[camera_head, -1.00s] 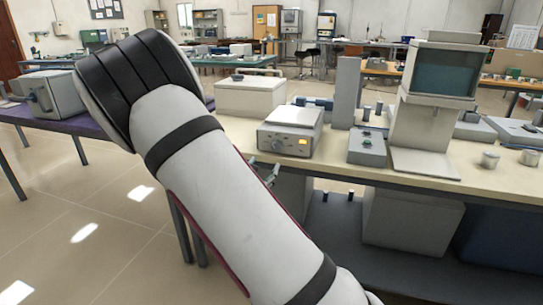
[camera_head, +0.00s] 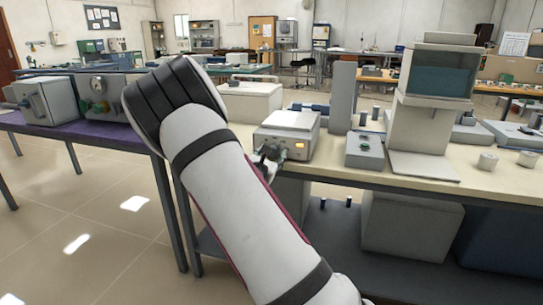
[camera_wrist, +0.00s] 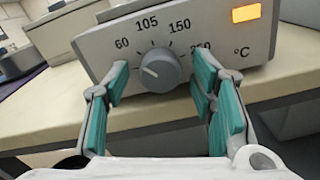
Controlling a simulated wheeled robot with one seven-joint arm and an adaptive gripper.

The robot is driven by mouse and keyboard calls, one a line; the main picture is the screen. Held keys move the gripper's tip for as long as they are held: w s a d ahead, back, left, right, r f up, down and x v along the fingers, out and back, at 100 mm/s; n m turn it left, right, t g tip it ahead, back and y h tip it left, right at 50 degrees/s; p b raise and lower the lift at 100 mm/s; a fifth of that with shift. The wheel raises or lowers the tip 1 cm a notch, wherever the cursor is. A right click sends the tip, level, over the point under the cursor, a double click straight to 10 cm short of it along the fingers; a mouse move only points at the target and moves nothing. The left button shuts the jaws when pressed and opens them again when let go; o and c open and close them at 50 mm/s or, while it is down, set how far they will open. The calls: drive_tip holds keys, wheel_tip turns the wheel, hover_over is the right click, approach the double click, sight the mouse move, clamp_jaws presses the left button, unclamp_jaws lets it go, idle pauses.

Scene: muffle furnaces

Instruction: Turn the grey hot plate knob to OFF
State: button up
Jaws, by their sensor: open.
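The grey hot plate (camera_head: 289,135) stands near the front edge of the cream bench, with a lit orange indicator on its front. In the wrist view its front panel (camera_wrist: 215,40) shows a dial marked 60, 105, 150 and a partly covered number, with °C. The round grey knob (camera_wrist: 159,70) has a pale pointer line aimed to the upper left, below the 60. My gripper (camera_wrist: 158,82) is open, with one teal-padded finger on each side of the knob, apart from it. In the head view my gripper (camera_head: 268,158) is partly hidden by my arm, close to the hot plate front.
A grey control box (camera_head: 365,150) and a large device with a dark screen (camera_head: 438,75) stand to the right. A pale box (camera_head: 250,102) is behind the hot plate. Furnace-like boxes (camera_head: 45,100) stand on the purple-topped table at left.

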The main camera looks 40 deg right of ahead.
drive_tip(key=c, duration=1.1)
drive_tip(key=shift+c, duration=0.2)
drive_tip(key=shift+r+p, duration=0.1)
drive_tip(key=shift+p, duration=0.4)
drive_tip(key=shift+s+n+p, duration=0.1)
drive_tip(key=shift+n+p, duration=0.6)
drive_tip(key=shift+p, duration=0.1)
drive_tip(key=n+p, duration=0.3)
drive_tip(key=p, duration=0.1)
drive_tip(key=shift+r, duration=0.1)
drive_tip(key=n+p, duration=0.3)
drive_tip(key=p, duration=0.1)
drive_tip(key=shift+f+n, duration=0.2)
drive_tip(key=shift+n, duration=0.2)
